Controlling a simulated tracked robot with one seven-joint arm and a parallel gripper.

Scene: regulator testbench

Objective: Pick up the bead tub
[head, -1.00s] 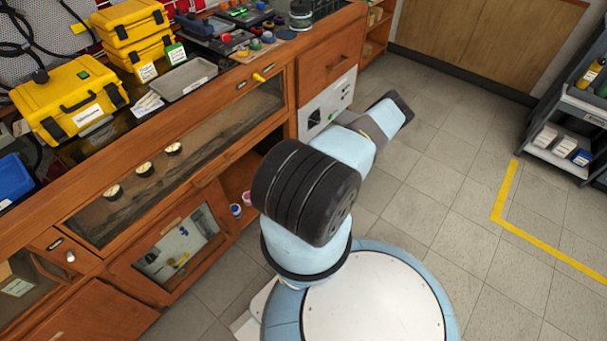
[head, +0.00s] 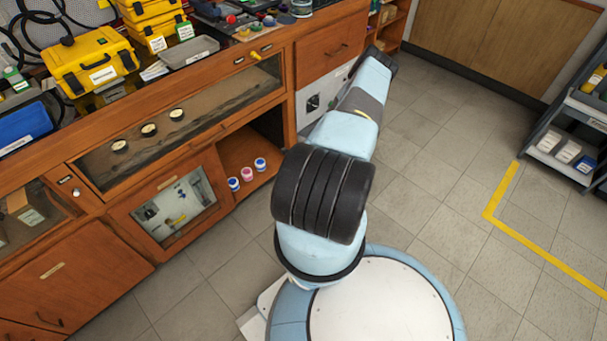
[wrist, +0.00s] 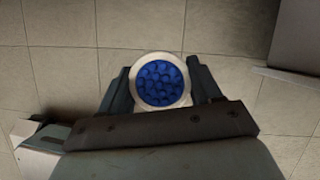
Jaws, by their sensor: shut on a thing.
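The bead tub (wrist: 162,80) shows in the wrist view as a round, pale-rimmed tub full of blue beads, seen from above. My gripper (wrist: 162,88) is shut on it, with one dark finger against each side. Tiled floor shows behind and around the tub. In the head view my arm stretches away toward the upper middle, and the gripper and held tub cannot be made out there.
Three small tubs, blue (head: 233,184), pink (head: 247,174) and blue (head: 260,164), stand in the open compartment of the wooden bench (head: 220,150). A dark shelf cart (head: 562,150) stands at right. The tiled floor (head: 430,180) between is clear.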

